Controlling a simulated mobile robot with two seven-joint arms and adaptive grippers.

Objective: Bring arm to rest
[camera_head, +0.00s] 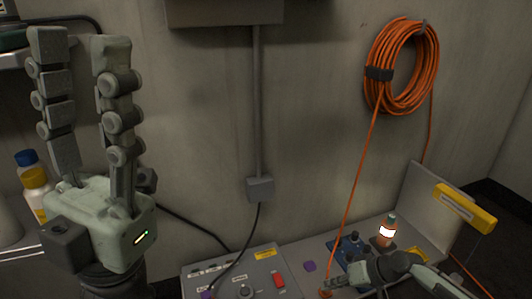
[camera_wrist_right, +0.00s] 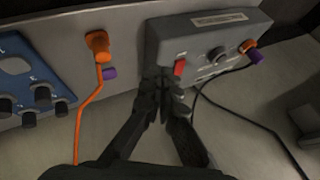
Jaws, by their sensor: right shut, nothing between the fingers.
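My left gripper (camera_head: 80,42) stands upright at the left of the head view, its two fingers apart with nothing between them. My right gripper (camera_head: 333,284) is low in the head view, right of the grey control box (camera_head: 237,272) with a red switch (camera_head: 279,281). In the right wrist view my right gripper (camera_wrist_right: 163,82) has its fingertips together and empty. They overlap the near edge of the control box (camera_wrist_right: 160,38) in the picture, just below the red switch (camera_wrist_right: 180,67); I cannot tell whether they touch it.
An orange cable coil (camera_head: 402,66) hangs on the wall, its cable running down to an orange plug (camera_wrist_right: 98,43).

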